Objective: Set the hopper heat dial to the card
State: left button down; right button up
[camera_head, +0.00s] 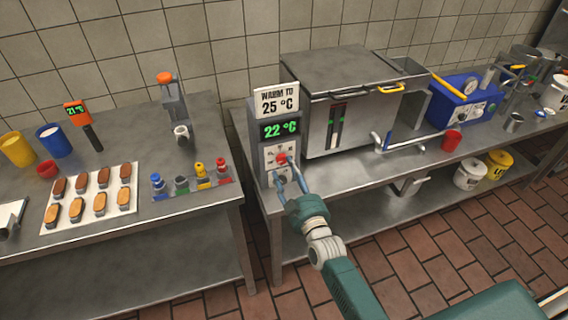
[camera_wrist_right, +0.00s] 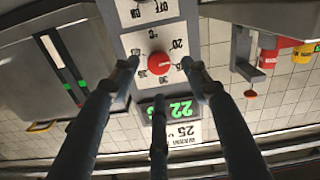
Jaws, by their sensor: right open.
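The grey control box (camera_head: 262,130) stands at the left end of the right-hand table, beside the steel hopper (camera_head: 345,95). The card (camera_head: 277,101) on top reads "WARM TO 25 °C". The green display (camera_head: 280,129) below it reads 22 °C. The red heat dial (camera_head: 282,158) is on the box's front. In the wrist view, upside down, the red dial (camera_wrist_right: 159,63) sits between the spread fingers of my right gripper (camera_wrist_right: 163,75). The gripper is open around the dial; I cannot tell whether the fingers touch it. My left gripper is not in view.
An off switch (camera_wrist_right: 150,8) is on the same panel. A blue box with a gauge (camera_head: 462,100) and a red cup (camera_head: 451,140) stand to the right. A floor gap separates the tables.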

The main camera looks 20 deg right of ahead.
aim_at(283, 160)
jog(key=shift+w, duration=1.9)
jog(key=c, duration=1.2)
